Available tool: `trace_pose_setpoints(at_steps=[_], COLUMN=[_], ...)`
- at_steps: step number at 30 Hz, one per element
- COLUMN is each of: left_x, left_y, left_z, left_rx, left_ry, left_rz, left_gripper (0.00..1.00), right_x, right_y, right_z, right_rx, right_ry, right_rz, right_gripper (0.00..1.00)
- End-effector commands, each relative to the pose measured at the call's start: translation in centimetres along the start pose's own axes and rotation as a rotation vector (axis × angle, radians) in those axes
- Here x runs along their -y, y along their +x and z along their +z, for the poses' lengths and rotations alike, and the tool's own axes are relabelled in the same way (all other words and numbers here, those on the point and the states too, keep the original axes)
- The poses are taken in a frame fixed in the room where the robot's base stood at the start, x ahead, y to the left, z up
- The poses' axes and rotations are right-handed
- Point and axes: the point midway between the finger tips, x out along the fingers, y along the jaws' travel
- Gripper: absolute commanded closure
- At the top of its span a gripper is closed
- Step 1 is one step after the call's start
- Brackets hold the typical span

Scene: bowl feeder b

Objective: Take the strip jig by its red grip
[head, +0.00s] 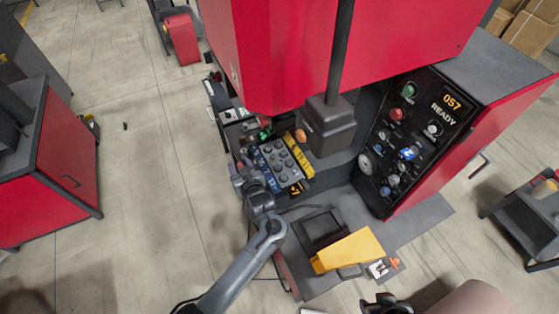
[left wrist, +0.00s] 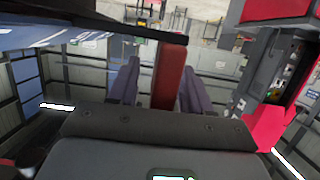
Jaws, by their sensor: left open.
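In the left wrist view, the upright red grip (left wrist: 169,75) of the strip jig stands between the two purple-grey fingers of my left gripper (left wrist: 158,85). Clear gaps show on both sides of the grip, so the jaws are open around it and not closed on it. A dark bar (left wrist: 100,22) crosses above the grip and seems to join its top. In the head view my left gripper (head: 244,176) is at the left edge of the tray. The red grip cannot be made out there. A dark part at the bottom edge may be my right gripper (head: 385,304); its jaws are unclear.
A tray of grey round parts (head: 280,160) has a blue left strip and a yellow right strip. The red machine (head: 290,50) overhangs it. The control panel (head: 405,135) reads READY. A yellow chute-like piece (head: 348,249) lies in front. Open floor (head: 140,190) is left.

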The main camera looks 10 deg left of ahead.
Motion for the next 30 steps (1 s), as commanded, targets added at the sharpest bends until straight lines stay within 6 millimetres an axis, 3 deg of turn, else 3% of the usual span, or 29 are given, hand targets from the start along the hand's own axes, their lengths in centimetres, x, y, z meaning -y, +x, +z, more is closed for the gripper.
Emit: trace_pose_setpoints(at_steps=[9, 18, 30], left_x=[0.03, 0.03, -0.04], left_y=[0.28, 0.27, 0.24], left_z=[0.06, 0.07, -0.15], left_rx=[0.001, 0.002, -0.001], left_ry=[0.0, 0.0, -0.004], left_rz=[0.0, 0.0, 0.002], left_gripper=[0.53, 0.99, 1.0], right_x=[0.01, 0.12, 0.15], right_y=[-0.03, -0.04, -0.06], right_z=[-0.03, -0.07, -0.08], right_rx=[-0.001, -0.002, -0.002], right_ry=[0.001, 0.006, 0.007], right_rz=[-0.001, -0.004, -0.005], right_gripper=[0.57, 0.57, 0.57])
